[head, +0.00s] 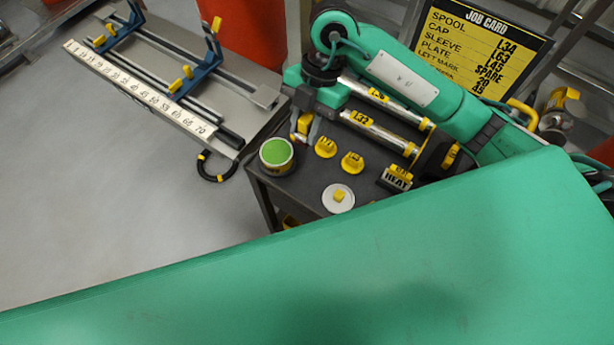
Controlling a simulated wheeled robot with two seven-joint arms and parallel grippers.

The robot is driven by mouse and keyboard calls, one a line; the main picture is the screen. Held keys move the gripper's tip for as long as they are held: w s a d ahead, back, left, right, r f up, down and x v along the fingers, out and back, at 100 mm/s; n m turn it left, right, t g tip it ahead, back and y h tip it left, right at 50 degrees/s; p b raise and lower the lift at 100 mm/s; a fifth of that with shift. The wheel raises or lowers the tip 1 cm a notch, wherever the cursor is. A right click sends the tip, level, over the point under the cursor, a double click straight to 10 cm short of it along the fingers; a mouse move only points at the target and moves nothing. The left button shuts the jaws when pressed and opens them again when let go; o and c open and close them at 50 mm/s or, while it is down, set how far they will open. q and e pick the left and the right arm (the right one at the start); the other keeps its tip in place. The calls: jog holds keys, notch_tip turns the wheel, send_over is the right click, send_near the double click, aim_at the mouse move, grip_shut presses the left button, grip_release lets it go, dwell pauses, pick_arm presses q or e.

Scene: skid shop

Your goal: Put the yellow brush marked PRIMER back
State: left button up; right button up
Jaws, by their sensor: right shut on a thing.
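My right gripper (302,132) points down over the left edge of a dark cart top (310,185). It is shut on a small yellow thing (304,122), which looks like the yellow brush. Its lower end is hard to make out, and no PRIMER marking can be read. A round can with a green top (277,152) stands just below and left of the gripper, on the cart's corner. I cannot tell whether the held thing touches the can or the cart. My left gripper is not in view.
Silver tubes marked L32 (370,132) and L36 (378,96), yellow caps (352,162), a white disc (338,198) and a HEAT block (396,179) crowd the cart. A ruled jig (140,90) stands left. A job card (480,50) hangs behind. My green body covers the bottom.

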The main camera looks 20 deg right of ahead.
notch_tip(320, 180, down, 19)
jog(key=p, duration=0.3)
jog(key=shift+f, duration=0.3)
jog(key=shift+f, duration=0.1)
jog(key=o, duration=0.9)
jog(key=shift+o, duration=0.2)
jog(key=b+v, duration=0.3)
jog(key=v, duration=0.9)
jog(key=shift+s, duration=0.2)
